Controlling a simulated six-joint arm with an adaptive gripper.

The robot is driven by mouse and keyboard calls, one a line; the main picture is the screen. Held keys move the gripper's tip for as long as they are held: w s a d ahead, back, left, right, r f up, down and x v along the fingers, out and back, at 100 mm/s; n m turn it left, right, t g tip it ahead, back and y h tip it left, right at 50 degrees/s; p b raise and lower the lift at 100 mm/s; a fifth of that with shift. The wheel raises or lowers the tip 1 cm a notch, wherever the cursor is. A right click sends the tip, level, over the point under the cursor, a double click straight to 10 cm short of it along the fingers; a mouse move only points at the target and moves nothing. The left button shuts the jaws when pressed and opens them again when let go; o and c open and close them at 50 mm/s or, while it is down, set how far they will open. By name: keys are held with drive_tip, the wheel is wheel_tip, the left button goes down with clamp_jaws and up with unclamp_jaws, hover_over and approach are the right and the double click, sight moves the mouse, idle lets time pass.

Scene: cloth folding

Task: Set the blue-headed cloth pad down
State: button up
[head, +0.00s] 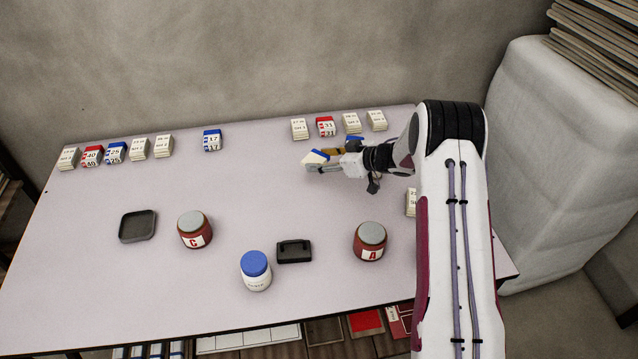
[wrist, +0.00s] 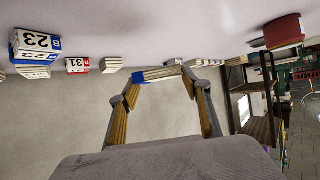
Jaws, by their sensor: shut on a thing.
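A small white pad with a blue head (head: 314,159) is between the fingers of my gripper (head: 324,161), over the back middle-right of the table. In the wrist view the same pad (wrist: 157,75) spans the two fingertips (wrist: 160,80), its blue edge showing. My gripper is shut on it and lies roughly level, pointing left. The pad is tilted in the head view. I cannot tell whether it touches the table (head: 260,190).
A row of white, red-headed and blue-headed pads (head: 212,141) lines the back edge, with a gap left of my gripper. Another blue-headed pad (head: 352,141) is partly hidden behind it. Jars (head: 194,230), (head: 370,241), a blue-lidded bottle (head: 256,270), a tray (head: 138,226) and a black box (head: 294,251) stand in front.

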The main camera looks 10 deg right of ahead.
hover_over(322, 188)
drive_tip(key=shift+f, duration=2.75)
drive_tip(key=shift+f, duration=0.1)
drive_tip(key=shift+f, duration=1.8)
drive_tip(key=shift+f, duration=0.1)
drive_tip(key=o, duration=0.9)
drive_tip(key=shift+r, duration=0.2)
drive_tip(key=v, duration=1.2)
drive_tip(key=shift+f, duration=0.15)
